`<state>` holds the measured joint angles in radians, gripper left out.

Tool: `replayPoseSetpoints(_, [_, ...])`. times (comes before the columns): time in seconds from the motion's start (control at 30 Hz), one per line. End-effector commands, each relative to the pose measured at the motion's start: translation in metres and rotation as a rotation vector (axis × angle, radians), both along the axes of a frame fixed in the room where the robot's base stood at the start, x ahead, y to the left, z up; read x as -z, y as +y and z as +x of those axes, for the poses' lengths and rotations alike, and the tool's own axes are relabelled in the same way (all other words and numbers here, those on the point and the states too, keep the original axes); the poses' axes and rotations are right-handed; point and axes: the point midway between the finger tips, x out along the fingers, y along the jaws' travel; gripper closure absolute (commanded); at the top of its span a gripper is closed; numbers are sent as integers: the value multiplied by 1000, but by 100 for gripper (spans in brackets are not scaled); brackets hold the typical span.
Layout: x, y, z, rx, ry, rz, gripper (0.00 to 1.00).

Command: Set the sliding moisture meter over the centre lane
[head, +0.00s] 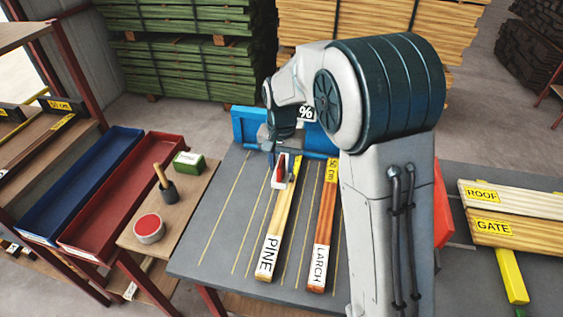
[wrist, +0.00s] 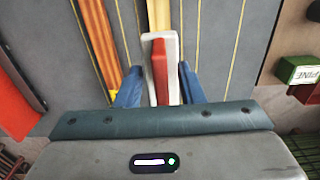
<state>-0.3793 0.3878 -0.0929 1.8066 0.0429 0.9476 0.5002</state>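The sliding moisture meter seems to be the white block with a red bar (head: 281,175), at the far part of the grey table (head: 207,247). It stands upright over the far half of the board marked PINE (head: 278,225). The board marked LARCH (head: 322,225) lies right of PINE. Yellow lines mark the lanes; my arm hides the right ones.
Left are a red tray (head: 112,205), a blue tray (head: 75,190), a green box (head: 189,162) and a red-topped pot (head: 149,229). At right are boards marked ROOF (head: 490,196) and GATE (head: 500,230). The table left of PINE is bare.

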Motion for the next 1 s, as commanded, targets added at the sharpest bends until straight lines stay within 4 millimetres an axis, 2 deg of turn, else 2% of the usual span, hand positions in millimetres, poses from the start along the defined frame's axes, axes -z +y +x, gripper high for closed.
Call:
replayPoseSetpoints(0.17, [-2,0,0,-1,0,0,65])
replayPoseSetpoints(0.27, [-10,1,1,-1,-2,1,65])
replayPoseSetpoints(0.37, [-28,0,1,0,-4,1,65])
replayPoseSetpoints(0.7, [-104,0,1,0,-3,1,65])
replayPoseSetpoints(0.83, [-124,0,1,0,-2,1,65])
replayPoseSetpoints(1.0, [-137,0,0,0,-1,0,65])
